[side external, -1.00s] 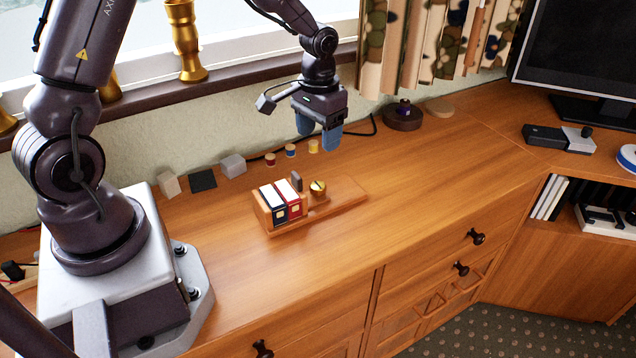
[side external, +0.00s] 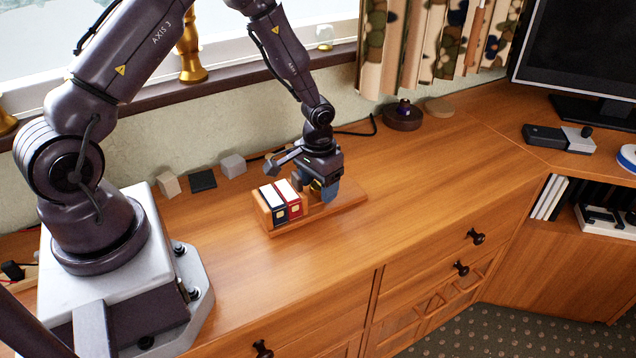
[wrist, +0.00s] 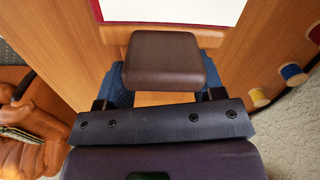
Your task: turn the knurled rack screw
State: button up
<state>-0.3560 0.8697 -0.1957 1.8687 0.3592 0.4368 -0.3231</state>
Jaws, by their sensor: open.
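The rack (side external: 348,203) is a wooden base on the cabinet top, with a red and a dark blue book-like block (side external: 281,203) at its left end. The knurled screw is a brass knob (side external: 316,185), mostly hidden behind my gripper in the side view. My gripper (side external: 325,192) points down over the right part of the rack, its blue fingers open and low around the knob's place.
Small blocks (side external: 202,181) stand along the wall left of the rack. Thread spools (wrist: 291,72) stand by the wall in the wrist view. A dark round base (side external: 403,117) and a cable are at the back. The cabinet top right of the rack is clear.

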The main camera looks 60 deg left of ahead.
jog(key=shift+c, duration=0.2)
jog(key=c, duration=0.9)
jog(key=shift+m, duration=0.4)
jog(key=m, duration=0.3)
jog(key=shift+m, duration=2.1)
jog(key=o, duration=0.9)
